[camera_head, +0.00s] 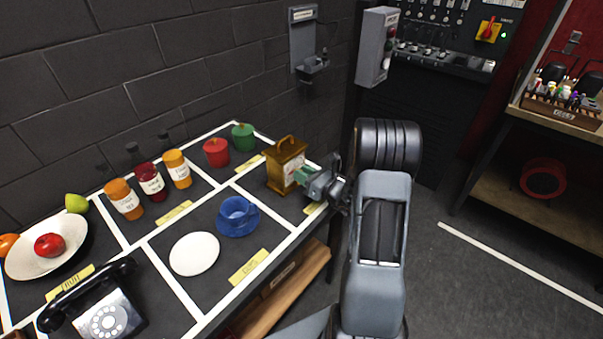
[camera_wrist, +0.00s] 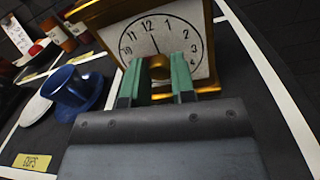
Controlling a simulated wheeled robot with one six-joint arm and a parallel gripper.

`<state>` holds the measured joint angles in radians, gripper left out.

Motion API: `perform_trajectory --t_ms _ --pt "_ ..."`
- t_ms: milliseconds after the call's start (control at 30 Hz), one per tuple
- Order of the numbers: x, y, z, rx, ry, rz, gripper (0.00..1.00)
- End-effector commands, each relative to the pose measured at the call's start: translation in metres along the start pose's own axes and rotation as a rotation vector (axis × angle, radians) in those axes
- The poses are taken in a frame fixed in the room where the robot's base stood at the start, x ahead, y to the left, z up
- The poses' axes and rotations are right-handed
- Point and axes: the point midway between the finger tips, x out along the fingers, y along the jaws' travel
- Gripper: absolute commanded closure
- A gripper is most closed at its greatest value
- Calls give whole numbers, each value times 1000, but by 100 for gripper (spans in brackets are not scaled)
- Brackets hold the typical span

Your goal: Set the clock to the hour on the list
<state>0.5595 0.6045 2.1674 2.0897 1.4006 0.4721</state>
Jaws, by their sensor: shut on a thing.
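A brass clock (camera_head: 284,165) with a top handle stands at the far right of the prop table, its white face toward my gripper. In the wrist view the clock face (camera_wrist: 187,35) is tilted, and one dark hand points close to 12. My gripper (camera_wrist: 160,72) has its green fingers shut on the brass knob (camera_wrist: 158,66) at the middle of the face. The lower part of the face is hidden behind the fingers. A white sheet with dark marks (camera_wrist: 17,34) shows at the upper left of the wrist view; I cannot read it or tell if it is the list.
A blue cup (camera_head: 238,212) on its saucer and a white plate (camera_head: 194,253) stand left of the clock. Red (camera_head: 216,152) and green (camera_head: 243,137) canisters, several labelled jars, a fruit bowl (camera_head: 70,257) and a black telephone (camera_head: 100,310) share the table. Open floor lies to the right.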

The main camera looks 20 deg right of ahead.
Motion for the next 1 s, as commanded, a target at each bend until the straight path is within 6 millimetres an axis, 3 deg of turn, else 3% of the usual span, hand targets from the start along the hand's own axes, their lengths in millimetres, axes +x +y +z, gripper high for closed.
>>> perform_trajectory --t_ms 267,300,533,833,1000 --pt "0 1 -2 6 3 4 100" --pt "0 1 -2 6 3 4 72" --pt "0 0 -1 4 1 1 50" --pt "-4 -1 -1 3 1 -1 50" --pt "-25 -1 -1 2 0 -3 50"
